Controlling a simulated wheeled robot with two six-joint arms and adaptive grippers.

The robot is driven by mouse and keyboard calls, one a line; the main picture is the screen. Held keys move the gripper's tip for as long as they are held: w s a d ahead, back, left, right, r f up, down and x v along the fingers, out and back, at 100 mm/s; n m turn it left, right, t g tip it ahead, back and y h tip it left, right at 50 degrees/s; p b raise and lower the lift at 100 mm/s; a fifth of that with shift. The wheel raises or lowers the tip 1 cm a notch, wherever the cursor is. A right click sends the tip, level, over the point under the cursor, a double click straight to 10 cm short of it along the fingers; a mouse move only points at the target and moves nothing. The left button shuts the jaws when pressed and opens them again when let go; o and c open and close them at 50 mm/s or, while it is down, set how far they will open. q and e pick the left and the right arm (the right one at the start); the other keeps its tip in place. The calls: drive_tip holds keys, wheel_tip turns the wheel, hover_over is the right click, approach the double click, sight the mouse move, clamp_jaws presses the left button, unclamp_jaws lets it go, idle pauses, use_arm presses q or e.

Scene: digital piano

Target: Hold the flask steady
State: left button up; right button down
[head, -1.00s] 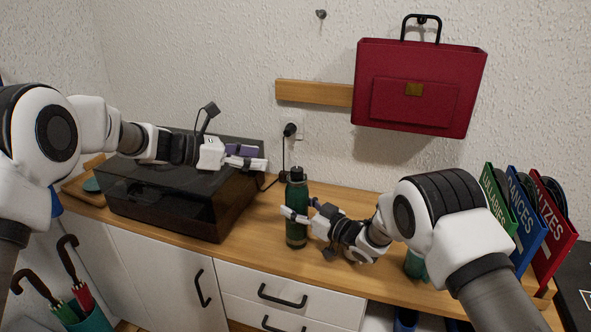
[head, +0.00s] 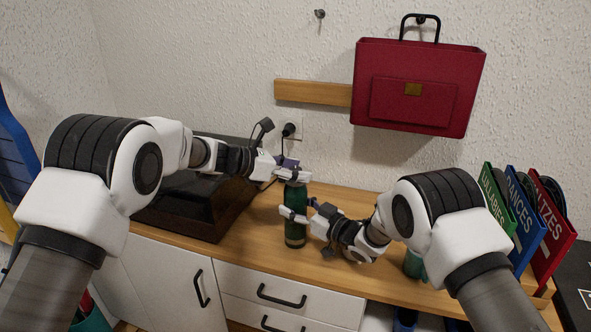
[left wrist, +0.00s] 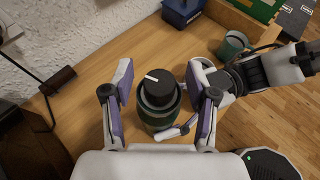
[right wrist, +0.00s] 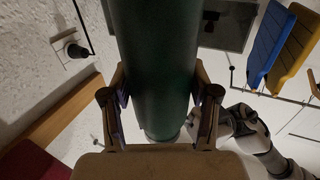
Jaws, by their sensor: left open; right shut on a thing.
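The green flask (head: 296,212) stands upright on the wooden counter (head: 340,228), below the wall socket. My right gripper (head: 297,217) is shut on its body from the right. In the right wrist view the flask (right wrist: 152,60) rises between the two fingers (right wrist: 160,105). My left gripper (head: 292,172) is open over the top of the flask. In the left wrist view its pads (left wrist: 163,98) stand on either side of the black cap (left wrist: 158,88), which carries a white mark. Gaps show between the pads and the cap, so they look apart.
A dark glossy box (head: 200,210) stands left of the flask. A plug with a cable sits in the wall socket (head: 290,130). A green mug (head: 414,264) is behind my right forearm. Upright folders (head: 527,220) stand at the right. A red bag (head: 418,85) hangs above.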

use_arm(q)
clamp_jaws()
drive_tip(key=m+g+h, duration=0.1)
drive_tip(key=m+g, duration=0.2)
drive_tip(key=shift+w+g, duration=0.15)
drive_tip(key=shift+g, duration=0.25)
drive_tip(key=shift+m+g, duration=0.8)
